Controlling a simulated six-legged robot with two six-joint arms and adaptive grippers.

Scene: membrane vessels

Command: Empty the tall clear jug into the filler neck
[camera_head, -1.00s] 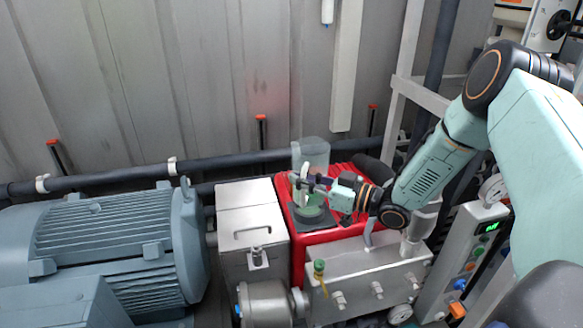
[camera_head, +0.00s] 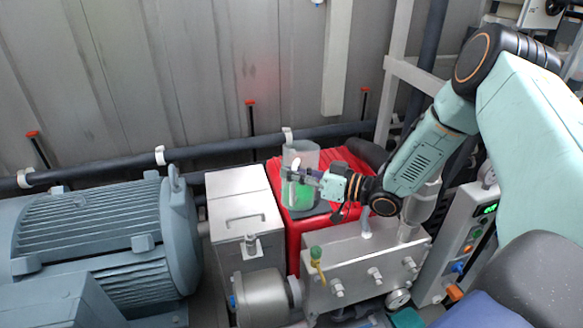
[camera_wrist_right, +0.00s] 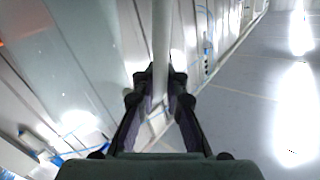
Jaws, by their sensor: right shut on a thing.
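The tall clear jug (camera_head: 302,157), with green liquid in its lower part, is on or just above a dark pad on the red surface (camera_head: 347,160). It looks upright. My right gripper (camera_head: 297,178) is at its near side, shut on it. In the right wrist view, my fingers (camera_wrist_right: 160,92) close around a pale upright bar (camera_wrist_right: 161,35), apparently the jug's handle. A short pale tube (camera_head: 366,222) stands on the metal box to the right; I cannot tell whether it is the filler neck. My left gripper is not in view.
A steel box with a handle (camera_head: 240,220) stands left of the red surface, beside a large grey motor (camera_head: 105,235). The metal box (camera_head: 360,265) with fittings is in front. A dark pipe (camera_head: 225,152) runs behind. A control panel (camera_head: 470,240) stands at right.

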